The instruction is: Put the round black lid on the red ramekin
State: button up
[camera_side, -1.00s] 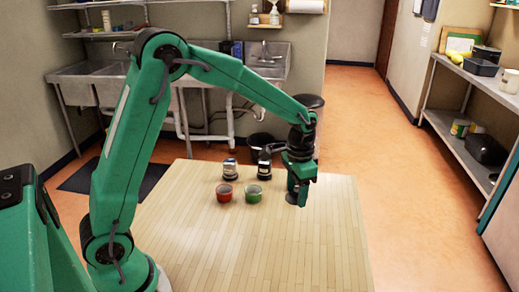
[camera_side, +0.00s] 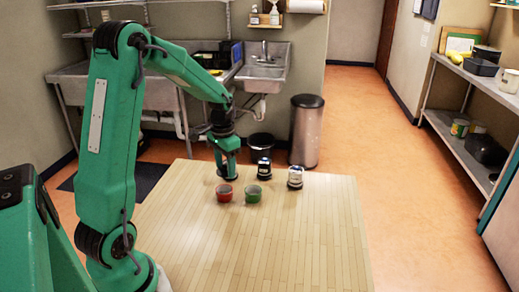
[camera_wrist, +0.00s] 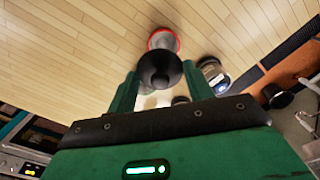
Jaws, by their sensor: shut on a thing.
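My gripper (camera_side: 228,170) is shut on the round black lid (camera_wrist: 160,72), which shows its knob between the two fingers in the wrist view. The red ramekin (camera_side: 224,193) stands on the table just in front of and below my gripper in the side view. In the wrist view, the red rim (camera_wrist: 163,36) shows past the lid, which covers part of it. The lid appears apart from the ramekin, but the exact height is hard to judge.
A green ramekin (camera_side: 253,193) stands right of the red one. A dark jar (camera_side: 264,168) and a silver-and-dark jar (camera_side: 295,178) stand behind to the right. A further silver-topped jar (camera_wrist: 212,72) shows close by in the wrist view. The table's front (camera_side: 270,250) is clear.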

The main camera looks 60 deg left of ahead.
aim_at(223, 171)
jog(key=shift+s+a, duration=0.35)
jog(key=shift+a, duration=0.05)
jog(key=shift+f, duration=0.2)
jog(key=shift+f, duration=2.7)
jog(key=shift+f, duration=0.55)
jog(key=o, duration=0.7)
jog(key=shift+c, duration=0.2)
jog(key=shift+r, duration=0.15)
jog(key=shift+r, duration=5.35)
